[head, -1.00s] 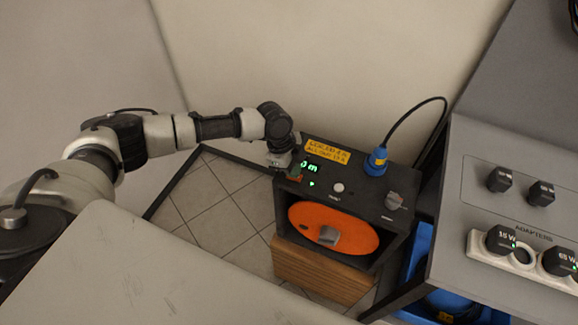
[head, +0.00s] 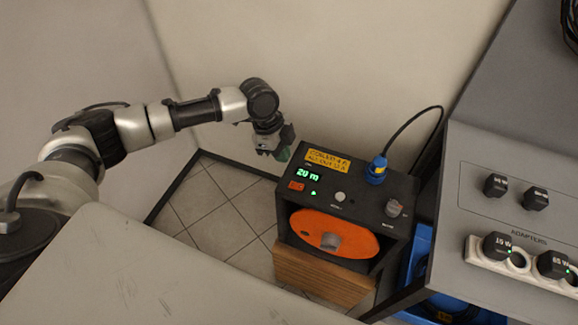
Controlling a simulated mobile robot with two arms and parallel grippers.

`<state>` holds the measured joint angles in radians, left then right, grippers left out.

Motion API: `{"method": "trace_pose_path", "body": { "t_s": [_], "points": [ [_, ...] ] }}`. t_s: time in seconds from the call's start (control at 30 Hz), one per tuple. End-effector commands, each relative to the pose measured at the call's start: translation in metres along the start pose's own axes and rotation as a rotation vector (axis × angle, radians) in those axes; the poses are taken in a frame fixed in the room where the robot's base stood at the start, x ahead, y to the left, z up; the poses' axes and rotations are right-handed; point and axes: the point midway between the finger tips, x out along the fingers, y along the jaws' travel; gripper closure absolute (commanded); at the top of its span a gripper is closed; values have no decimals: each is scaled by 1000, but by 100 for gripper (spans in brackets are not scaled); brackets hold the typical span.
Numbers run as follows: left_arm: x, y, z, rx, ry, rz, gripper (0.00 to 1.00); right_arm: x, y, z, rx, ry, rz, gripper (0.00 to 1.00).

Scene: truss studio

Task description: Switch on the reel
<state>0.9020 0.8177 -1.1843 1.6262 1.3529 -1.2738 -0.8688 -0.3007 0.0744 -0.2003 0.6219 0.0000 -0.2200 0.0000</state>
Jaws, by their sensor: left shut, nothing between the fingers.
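The reel (head: 362,222) is a black box with an orange drum (head: 350,232) in its open front and a grey block on the drum. Its top panel has a lit green display (head: 307,174) that seems to read 20 m, a red switch (head: 297,186), a small green light (head: 313,193), a pale round button (head: 340,196) and a grey knob (head: 393,208) with an orange spot beside it. My left gripper (head: 283,154) is shut and empty, just above the panel's back left corner, apart from the switch. My right gripper is not in view.
A blue plug (head: 377,168) with a black cable stands in the panel's back. A yellow label (head: 327,161) lies behind the display. A grey cabinet with adapters (head: 497,245) is at the right. A pale tabletop (head: 190,275) fills the front left. Tiled floor is clear left of the reel.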

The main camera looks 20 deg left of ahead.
Motion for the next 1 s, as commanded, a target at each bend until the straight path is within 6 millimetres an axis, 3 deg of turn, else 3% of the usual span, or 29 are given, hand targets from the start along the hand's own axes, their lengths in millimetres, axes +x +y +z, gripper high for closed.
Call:
{"method": "trace_pose_path", "body": {
  "t_s": [0.13, 0.33, 0.87, 1.0],
  "points": [
    [-23, 0, 5, 1, -1, -2, 100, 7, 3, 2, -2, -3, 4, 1],
    [-37, 0, 7, 1, 0, 1, 100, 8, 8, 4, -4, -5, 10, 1],
    [-38, 0, 6, 1, 0, 1, 100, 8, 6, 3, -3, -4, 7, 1],
    [-21, 12, -7, 10, 5, 8, 100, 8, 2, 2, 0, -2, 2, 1]
  ]
}}
